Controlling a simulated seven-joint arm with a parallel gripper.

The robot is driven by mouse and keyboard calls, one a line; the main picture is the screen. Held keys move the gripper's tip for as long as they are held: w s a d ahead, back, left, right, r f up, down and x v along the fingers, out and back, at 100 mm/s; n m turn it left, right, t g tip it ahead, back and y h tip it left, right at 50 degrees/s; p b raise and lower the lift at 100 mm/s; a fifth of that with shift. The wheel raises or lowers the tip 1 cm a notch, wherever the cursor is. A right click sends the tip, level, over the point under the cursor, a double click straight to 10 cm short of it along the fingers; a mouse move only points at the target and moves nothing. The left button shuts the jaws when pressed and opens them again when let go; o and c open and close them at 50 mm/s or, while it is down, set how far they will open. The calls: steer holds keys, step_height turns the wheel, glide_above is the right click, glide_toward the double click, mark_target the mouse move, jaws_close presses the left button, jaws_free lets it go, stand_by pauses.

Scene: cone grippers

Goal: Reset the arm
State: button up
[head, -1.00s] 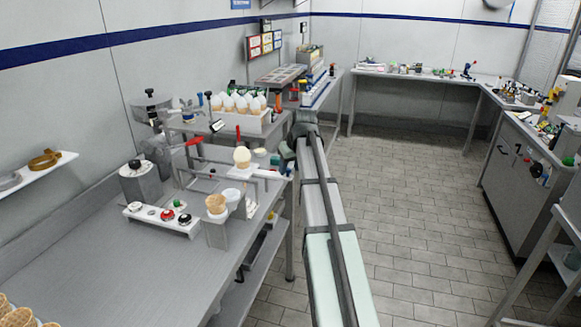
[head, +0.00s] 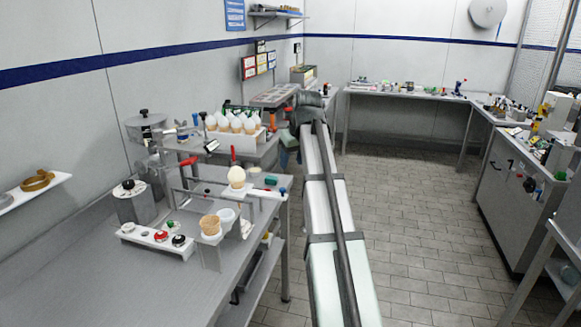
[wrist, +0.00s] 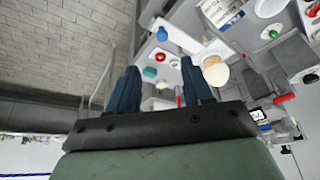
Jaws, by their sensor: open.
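My gripper (wrist: 160,80) shows in the wrist view as two dark blue fingers, spread apart with nothing between them. Beyond the fingers lie the table and its small items, seen tilted and from above. In the head view my arm reaches away down the middle, and its far end is beside the right edge of the table (head: 95,262). The fingers are hard to make out there. A cone with a pale scoop (head: 237,176) stands in a holder near that edge; the scoop also shows in the wrist view (wrist: 215,71), apart from the fingers.
An empty-looking cone (head: 210,224) stands in a holder closer to me. A white rack with several white-topped cones (head: 232,125) is behind. A strip with knobs (head: 157,238) lies to the left. The tiled floor (head: 410,220) right of my arm is clear.

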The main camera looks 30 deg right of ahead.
steer(key=shift+s+r, duration=0.1)
steer(key=shift+r, duration=0.25)
stand_by(0.4)
step_height(320, 180, down, 22)
steer(key=s+a+m+h, duration=0.1)
steer(key=s+m, duration=0.1)
steer(key=m, duration=0.2)
steer(key=s+a+f+g, duration=0.1)
steer(key=s+a+f, duration=0.2)
steer(key=f, duration=0.4)
steer(key=s+a+f+g, duration=0.1)
steer(key=s+a+f, duration=0.2)
steer(key=f, duration=0.5)
steer(key=s+a+f+g, duration=0.1)
steer(key=s+a+f, duration=0.1)
steer(key=f, duration=0.5)
steer(key=s+a+f+n+g, duration=0.1)
steer(key=s+a+f+g, duration=0.1)
steer(key=s+a+f, duration=0.3)
steer(key=s+a+f+n+g, duration=0.1)
steer(key=s+a+f+g, duration=0.2)
steer(key=s+f, duration=1)
steer(key=s+a+f+n+g+y, duration=0.1)
steer(key=s+a+f, duration=0.8)
steer(key=s, duration=1)
steer(key=shift+a+f+n+g, duration=0.2)
steer(key=shift+f+n+g, duration=0.3)
steer(key=shift+g, duration=0.6)
